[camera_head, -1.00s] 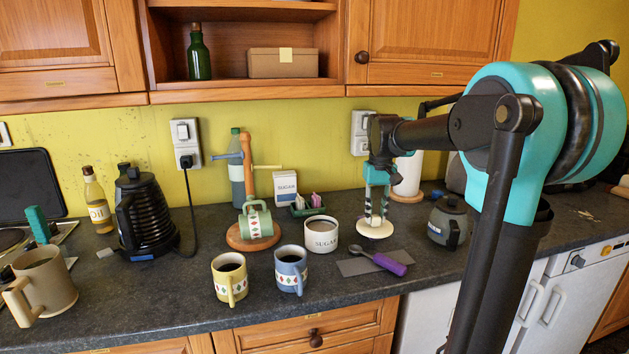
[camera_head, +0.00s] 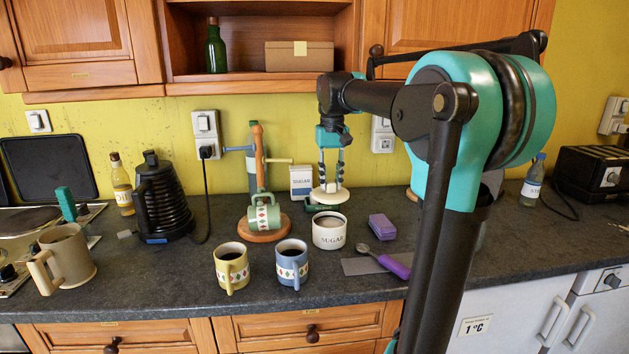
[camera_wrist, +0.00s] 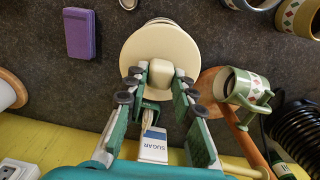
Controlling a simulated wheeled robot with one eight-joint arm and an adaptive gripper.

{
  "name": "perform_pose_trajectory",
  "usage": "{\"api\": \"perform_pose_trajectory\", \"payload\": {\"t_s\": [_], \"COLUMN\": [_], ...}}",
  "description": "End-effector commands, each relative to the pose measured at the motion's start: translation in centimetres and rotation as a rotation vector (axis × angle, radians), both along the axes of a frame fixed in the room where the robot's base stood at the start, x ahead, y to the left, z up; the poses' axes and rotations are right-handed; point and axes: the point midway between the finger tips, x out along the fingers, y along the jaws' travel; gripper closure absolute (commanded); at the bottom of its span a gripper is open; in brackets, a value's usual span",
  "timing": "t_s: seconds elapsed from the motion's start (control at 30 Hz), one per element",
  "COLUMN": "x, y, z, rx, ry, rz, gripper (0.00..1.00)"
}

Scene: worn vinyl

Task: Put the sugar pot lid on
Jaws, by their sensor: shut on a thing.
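The sugar pot (camera_head: 329,236) is a white cylinder marked SUGAR, open at the top, upright on the dark worktop. The lid (camera_head: 331,198) is a cream disc with a knob. My gripper (camera_head: 330,180) is shut on the lid's knob and holds the lid level, pointing down, above and slightly behind the pot. In the wrist view the lid (camera_wrist: 155,52) covers most of the pot, whose pale rim shows just past the lid's edge. There my gripper's fingers (camera_wrist: 162,88) are on either side of the knob. The height gap between lid and pot is hard to judge.
A mug tree (camera_head: 260,200) with a green mug stands left of the pot. Yellow (camera_head: 231,270) and blue (camera_head: 291,266) mugs stand in front. A purple sponge (camera_head: 382,227) and purple-handled scoop (camera_head: 390,264) lie right. A sugar box (camera_head: 301,181) stands behind.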

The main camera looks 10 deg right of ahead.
Motion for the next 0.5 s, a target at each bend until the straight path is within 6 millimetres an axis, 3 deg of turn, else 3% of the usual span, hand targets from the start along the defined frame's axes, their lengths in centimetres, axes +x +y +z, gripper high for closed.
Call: {"api": "perform_pose_trajectory", "payload": {"t_s": [0.5], "x": [-0.05], "y": [-0.01], "z": [-0.30], "rx": [0.000], "ry": [0.000], "rz": [-0.001], "gripper": [1.00]}}
